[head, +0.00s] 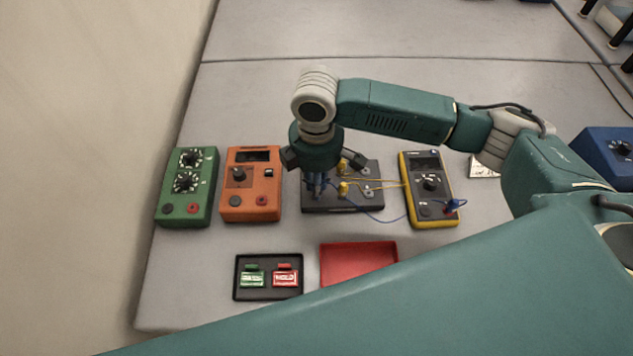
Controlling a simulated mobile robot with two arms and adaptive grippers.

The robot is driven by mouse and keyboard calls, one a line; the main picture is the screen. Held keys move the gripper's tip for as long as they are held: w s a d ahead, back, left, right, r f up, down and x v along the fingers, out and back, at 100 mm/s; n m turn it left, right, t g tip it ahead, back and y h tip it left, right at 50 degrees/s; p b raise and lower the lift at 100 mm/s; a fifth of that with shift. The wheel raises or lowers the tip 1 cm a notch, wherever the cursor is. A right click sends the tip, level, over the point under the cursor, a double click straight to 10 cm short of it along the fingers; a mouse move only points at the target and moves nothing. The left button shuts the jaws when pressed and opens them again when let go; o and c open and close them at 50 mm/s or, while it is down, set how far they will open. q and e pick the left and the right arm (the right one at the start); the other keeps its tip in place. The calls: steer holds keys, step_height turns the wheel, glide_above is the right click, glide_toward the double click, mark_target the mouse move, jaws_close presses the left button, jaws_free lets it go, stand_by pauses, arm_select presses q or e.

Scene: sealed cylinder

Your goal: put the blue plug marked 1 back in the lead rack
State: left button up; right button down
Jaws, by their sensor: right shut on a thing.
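My right gripper (319,188) points down over the left part of a dark terminal box (343,208). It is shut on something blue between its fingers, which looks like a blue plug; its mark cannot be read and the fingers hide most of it. I cannot tell whether it touches the box. A thin blue lead runs from there to the right, to another blue plug (454,204) at the lower right of the yellow meter (418,215). I cannot make out a lead rack. My left gripper is not in view.
Yellow plugs (343,188) with yellow leads sit on the box beside the gripper. Left are an orange meter (253,207) and a green dial box (173,212). In front are a black tray (240,291) with green and red tags, and a red tray (358,264). A blue box (605,165) stands right.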

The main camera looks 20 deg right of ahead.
steer(key=shift+f, duration=0.6)
steer(key=c, duration=1.6)
jaws_free()
step_height(320, 180, up, 12)
